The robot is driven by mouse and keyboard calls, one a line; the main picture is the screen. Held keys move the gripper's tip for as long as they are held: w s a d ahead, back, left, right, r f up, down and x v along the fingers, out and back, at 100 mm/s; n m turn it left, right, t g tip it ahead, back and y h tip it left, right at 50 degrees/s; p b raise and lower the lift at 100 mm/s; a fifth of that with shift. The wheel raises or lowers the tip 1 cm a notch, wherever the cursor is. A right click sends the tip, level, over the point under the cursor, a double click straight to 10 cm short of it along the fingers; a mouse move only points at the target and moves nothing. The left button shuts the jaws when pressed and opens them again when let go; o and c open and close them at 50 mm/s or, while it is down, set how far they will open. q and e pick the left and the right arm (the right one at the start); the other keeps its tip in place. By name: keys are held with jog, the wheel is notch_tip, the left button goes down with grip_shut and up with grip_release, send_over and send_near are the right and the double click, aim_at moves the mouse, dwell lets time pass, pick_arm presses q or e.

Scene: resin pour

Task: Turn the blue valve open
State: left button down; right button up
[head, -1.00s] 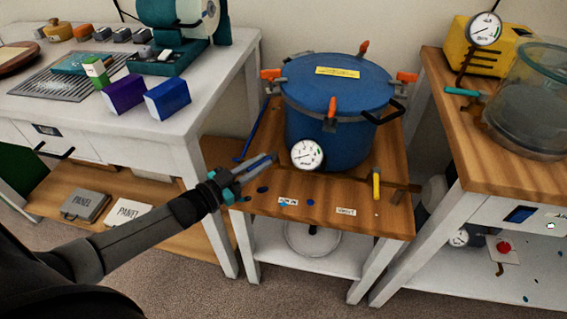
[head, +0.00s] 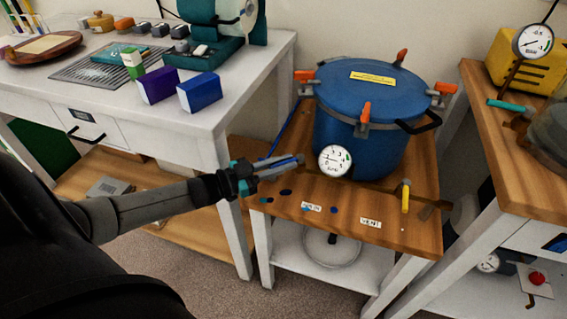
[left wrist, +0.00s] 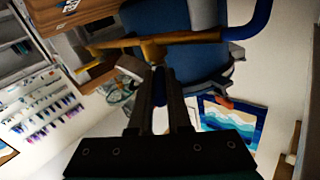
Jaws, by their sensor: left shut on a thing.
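The blue valve handle (head: 284,163) is a thin blue bar at the left front of the wooden stand, left of the white gauge. My left gripper (head: 298,161) is shut on it, and its fingers hide most of the handle. In the left wrist view my gripper fingers (left wrist: 162,88) are close together, with a brass pipe (left wrist: 185,38) just beyond them. My right gripper is not in view.
A blue pressure pot (head: 362,115) with orange clamps stands behind the white gauge (head: 335,160). A yellow-handled valve (head: 405,197) is at the stand's right front.

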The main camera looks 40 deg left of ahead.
pick_arm(q)
jog(key=c, duration=0.9)
grip_release()
jog(key=shift+o, duration=0.2)
jog(key=shift+s+a, duration=0.2)
jog(key=shift+s, duration=0.1)
jog(key=p+v, duration=0.3)
jog(key=v, duration=1.1)
jog(key=shift+s, duration=0.25)
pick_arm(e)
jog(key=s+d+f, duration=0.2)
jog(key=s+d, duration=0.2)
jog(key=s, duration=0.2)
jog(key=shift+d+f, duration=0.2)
pick_arm(q)
jog(key=shift+a, duration=0.15)
